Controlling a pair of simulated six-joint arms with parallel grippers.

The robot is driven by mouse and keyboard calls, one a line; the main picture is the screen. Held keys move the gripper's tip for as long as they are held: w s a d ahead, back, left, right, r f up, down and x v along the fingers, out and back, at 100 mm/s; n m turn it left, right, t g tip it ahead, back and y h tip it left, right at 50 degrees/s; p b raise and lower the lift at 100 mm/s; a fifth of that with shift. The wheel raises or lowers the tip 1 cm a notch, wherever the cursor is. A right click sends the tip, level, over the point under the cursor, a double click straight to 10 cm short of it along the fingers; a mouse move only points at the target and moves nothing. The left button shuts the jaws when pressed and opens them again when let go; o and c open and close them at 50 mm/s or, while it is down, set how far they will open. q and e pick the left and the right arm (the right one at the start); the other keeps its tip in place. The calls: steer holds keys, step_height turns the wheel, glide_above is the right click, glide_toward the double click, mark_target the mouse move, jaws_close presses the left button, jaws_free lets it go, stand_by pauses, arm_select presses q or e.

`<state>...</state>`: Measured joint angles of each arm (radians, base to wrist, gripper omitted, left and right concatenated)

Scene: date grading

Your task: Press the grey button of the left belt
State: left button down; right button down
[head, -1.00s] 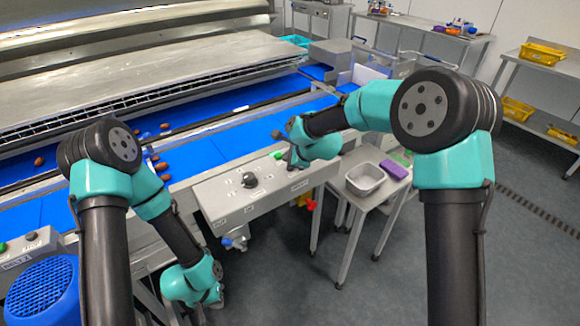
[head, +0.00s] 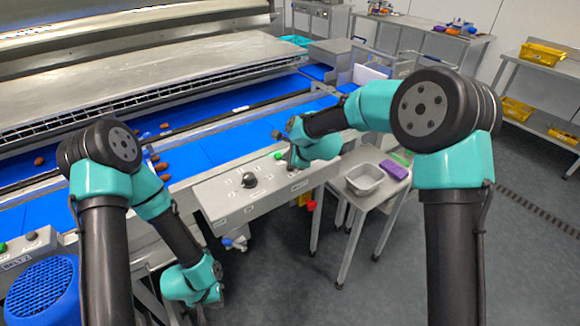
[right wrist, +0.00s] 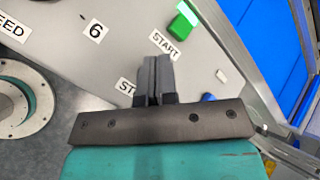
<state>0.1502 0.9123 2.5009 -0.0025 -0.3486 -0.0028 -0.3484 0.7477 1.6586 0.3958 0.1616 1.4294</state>
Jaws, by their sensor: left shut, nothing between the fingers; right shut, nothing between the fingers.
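The control panel (head: 235,200) stands in front of the blue belt in the head view. Its green button (head: 278,155) and dark knob (head: 249,180) show. In the right wrist view the shut, empty fingers (right wrist: 151,80) are over the panel (right wrist: 60,60), beside the START label (right wrist: 163,43) and covering part of an "ST" label (right wrist: 127,87). The green button (right wrist: 184,20) is beyond them. No grey button is clear; the fingers may hide it. My left gripper (head: 200,312) hangs low, mostly hidden by its wrist.
A second panel with a knob (head: 31,236) is at far left, by a blue motor cover (head: 42,292). Dates (head: 165,126) lie on the blue belt (head: 230,143). A small table right of the panel holds a metal tray (head: 352,181) and a purple block (head: 394,170).

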steer(key=shift+f, duration=0.15)
steer(key=shift+f, duration=0.25)
steer(key=shift+f, duration=0.45)
stand_by(1.0)
steer(key=shift+r, duration=0.85)
steer(key=shift+r, duration=0.1)
steer(key=shift+r, duration=2.45)
